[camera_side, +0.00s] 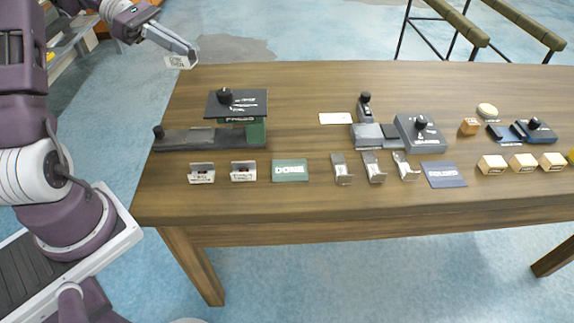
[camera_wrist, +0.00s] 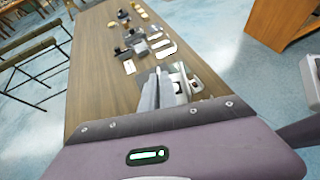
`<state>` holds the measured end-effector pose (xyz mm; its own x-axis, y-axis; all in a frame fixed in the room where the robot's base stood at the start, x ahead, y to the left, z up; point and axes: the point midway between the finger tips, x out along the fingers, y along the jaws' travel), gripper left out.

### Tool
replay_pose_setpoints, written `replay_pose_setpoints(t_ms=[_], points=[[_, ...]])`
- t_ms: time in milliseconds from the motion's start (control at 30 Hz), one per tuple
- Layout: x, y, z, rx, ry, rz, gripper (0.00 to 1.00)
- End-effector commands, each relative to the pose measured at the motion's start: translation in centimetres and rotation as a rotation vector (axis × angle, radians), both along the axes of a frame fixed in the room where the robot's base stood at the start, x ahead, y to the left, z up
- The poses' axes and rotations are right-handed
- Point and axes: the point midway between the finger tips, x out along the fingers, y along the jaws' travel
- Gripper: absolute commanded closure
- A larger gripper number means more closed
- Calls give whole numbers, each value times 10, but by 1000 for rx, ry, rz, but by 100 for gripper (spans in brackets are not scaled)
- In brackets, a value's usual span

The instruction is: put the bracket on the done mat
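My gripper (camera_side: 191,52) is raised beyond the table's far left corner. It appears shut on a small white labelled piece (camera_side: 177,62) that resembles the two on the table; its lettering is too small to read. In the wrist view my gripper's fingers (camera_wrist: 165,90) partly hide what is between them. The green done mat (camera_side: 290,170) lies bare near the table's front, left of centre. Two white labelled bent pieces (camera_side: 201,174) (camera_side: 243,172) stand left of it. Several silver bent brackets (camera_side: 342,171) (camera_side: 374,168) (camera_side: 405,167) stand to its right.
A dark machine with a green body (camera_side: 256,133) stands at the left of the table. A grey machine (camera_side: 418,132), a white card (camera_side: 335,118) and a dark blue mat (camera_side: 443,174) are right of centre. Wooden blocks (camera_side: 492,165) line the right. The far left tabletop is clear.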

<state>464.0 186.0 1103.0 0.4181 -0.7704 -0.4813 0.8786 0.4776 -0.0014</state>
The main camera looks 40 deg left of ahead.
Motion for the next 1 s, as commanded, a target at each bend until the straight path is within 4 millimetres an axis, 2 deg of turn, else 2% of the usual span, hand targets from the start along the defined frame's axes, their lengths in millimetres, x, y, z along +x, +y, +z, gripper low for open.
replay_pose_setpoints(t_ms=[267,400,533,633,800,1000], points=[[-5,-58,-22,3,2,-371,100],[-17,-99,-40,7,3,-724,100],[-34,-129,-55,9,1,-1118,100],[-45,-144,-63,13,-2,-1427,100],[-54,-156,-70,19,-6,-1962,100],[-43,-165,-65,22,-21,-2576,100]])
